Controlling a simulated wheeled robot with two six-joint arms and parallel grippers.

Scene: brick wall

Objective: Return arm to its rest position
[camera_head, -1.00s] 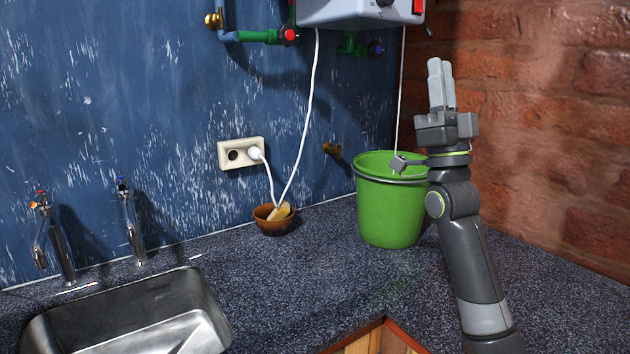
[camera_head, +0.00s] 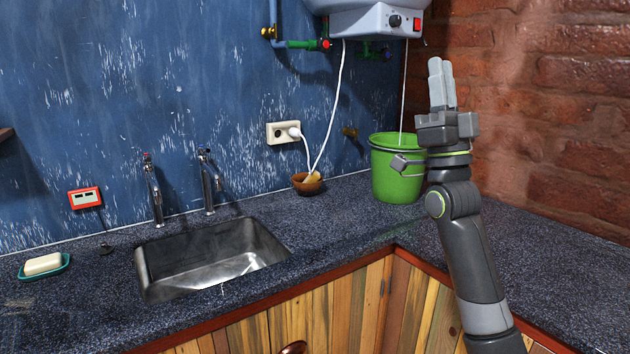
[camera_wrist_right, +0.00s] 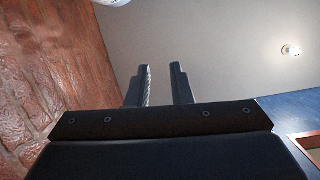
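My right arm (camera_head: 465,245) stands up at the right of the head view, in front of the counter. Its gripper (camera_head: 441,68) points upward, with the brick wall behind it. In the right wrist view the two dark fingers (camera_wrist_right: 160,85) stand apart with an empty gap between them. They point toward the plain ceiling. My left arm and left gripper are not in view.
A green bucket (camera_head: 392,182) stands on the counter (camera_head: 340,225), partly behind my right wrist. A sink (camera_head: 205,258), brown bowl (camera_head: 307,188) and soap (camera_head: 43,264) are left of it. A white heater (camera_head: 365,20) hangs above. Brick wall (camera_head: 560,130) bounds the right.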

